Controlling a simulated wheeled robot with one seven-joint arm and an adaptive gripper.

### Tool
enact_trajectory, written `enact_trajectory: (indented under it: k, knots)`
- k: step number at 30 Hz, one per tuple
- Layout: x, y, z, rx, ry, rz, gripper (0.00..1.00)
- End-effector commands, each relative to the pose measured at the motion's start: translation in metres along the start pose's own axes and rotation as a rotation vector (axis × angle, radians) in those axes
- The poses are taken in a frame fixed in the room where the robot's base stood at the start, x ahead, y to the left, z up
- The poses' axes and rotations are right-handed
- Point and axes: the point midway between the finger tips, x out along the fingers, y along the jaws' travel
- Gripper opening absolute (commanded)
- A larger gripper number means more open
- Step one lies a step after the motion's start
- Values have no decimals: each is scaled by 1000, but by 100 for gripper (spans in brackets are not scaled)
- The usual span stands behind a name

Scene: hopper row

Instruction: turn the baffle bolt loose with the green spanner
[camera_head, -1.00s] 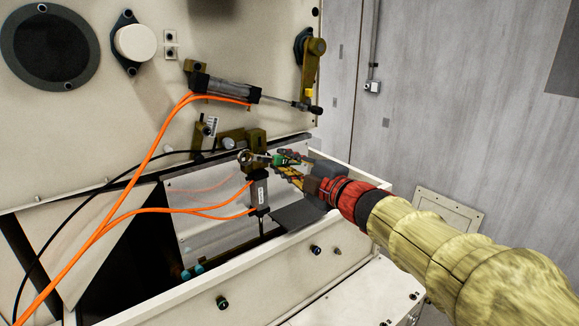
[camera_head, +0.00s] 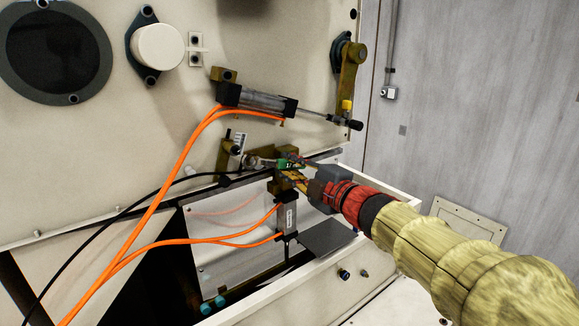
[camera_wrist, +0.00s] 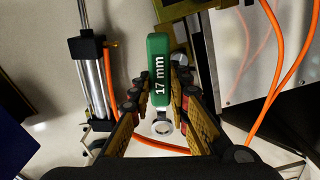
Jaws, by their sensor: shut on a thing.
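The green spanner (camera_wrist: 160,70), marked 17 mm, is held between the two fingers of my gripper (camera_wrist: 160,92). In the head view the spanner's green handle (camera_head: 290,163) sits in front of the brass block above the lower cylinder. A silver round part (camera_head: 257,162) is left of the handle, by the brass bracket. I cannot tell whether it is the baffle bolt or the spanner's end, or whether they touch.
The lower cylinder (camera_head: 286,212) stands just below my gripper, and the upper cylinder (camera_head: 262,100) is above it. Orange hoses (camera_head: 160,180) and a black cable cross the left side. An open bin with a pale rim (camera_head: 300,275) lies below.

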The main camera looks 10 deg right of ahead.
Motion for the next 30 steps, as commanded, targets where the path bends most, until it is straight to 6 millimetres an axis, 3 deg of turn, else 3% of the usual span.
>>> enact_trajectory:
  k: [11, 21, 30]
  knots:
    - [3, 0, 0, 0, 1, 0, 0]
    - [42, -1, 0, 0, 2, -1, 0]
    - [39, -39, -10, 439, 1, -4, 0]
